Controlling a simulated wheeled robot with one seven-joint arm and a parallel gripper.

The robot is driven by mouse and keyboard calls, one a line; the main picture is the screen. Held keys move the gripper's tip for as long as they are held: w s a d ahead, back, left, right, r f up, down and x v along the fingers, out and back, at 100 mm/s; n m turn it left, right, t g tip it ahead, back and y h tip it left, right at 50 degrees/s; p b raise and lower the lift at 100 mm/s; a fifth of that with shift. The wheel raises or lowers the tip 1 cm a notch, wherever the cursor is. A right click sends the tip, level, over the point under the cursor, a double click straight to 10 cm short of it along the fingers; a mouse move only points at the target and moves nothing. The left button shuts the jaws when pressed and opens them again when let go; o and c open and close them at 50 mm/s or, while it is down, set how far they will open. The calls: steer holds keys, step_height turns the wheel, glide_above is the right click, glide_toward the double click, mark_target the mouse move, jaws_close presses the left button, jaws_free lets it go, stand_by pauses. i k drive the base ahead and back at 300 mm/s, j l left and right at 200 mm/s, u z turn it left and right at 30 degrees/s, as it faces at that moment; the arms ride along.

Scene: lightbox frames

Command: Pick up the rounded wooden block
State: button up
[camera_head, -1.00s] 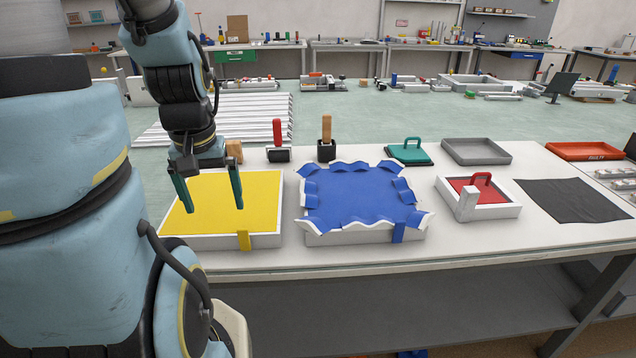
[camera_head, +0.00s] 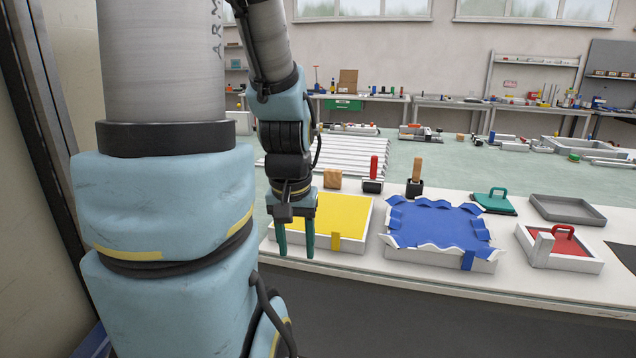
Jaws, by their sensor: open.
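A small wooden block (camera_head: 332,179) with softened edges stands on the white table, just behind the yellow-topped frame (camera_head: 337,239). My gripper (camera_head: 296,250) points down with its two green fingers apart and nothing between them. It appears in front of the left part of the yellow frame, nearer to me than the block. The block is clear of the fingers, to the right of my wrist in the picture. My arm's large upper part fills the left side of the view.
Right of the block stand a red-handled tool (camera_head: 373,174) and a wooden-handled tool (camera_head: 416,177) in black bases. A frame with wavy blue cloth (camera_head: 437,226), a teal-handled plate (camera_head: 494,200), a grey tray (camera_head: 568,209) and a red-floored box (camera_head: 557,261) lie further right.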

mark_target(333, 178)
steer(key=l+u, duration=0.1)
steer(key=u, duration=0.65)
steer(key=k+l+u, duration=0.1)
steer(key=u, duration=0.7)
steer(key=k+l, duration=0.15)
steer(key=l, duration=0.2)
steer(key=k+l, duration=0.15)
steer(key=l, duration=0.2)
steer(key=k+l, duration=0.15)
steer(key=l, duration=0.25)
steer(key=u, duration=0.05)
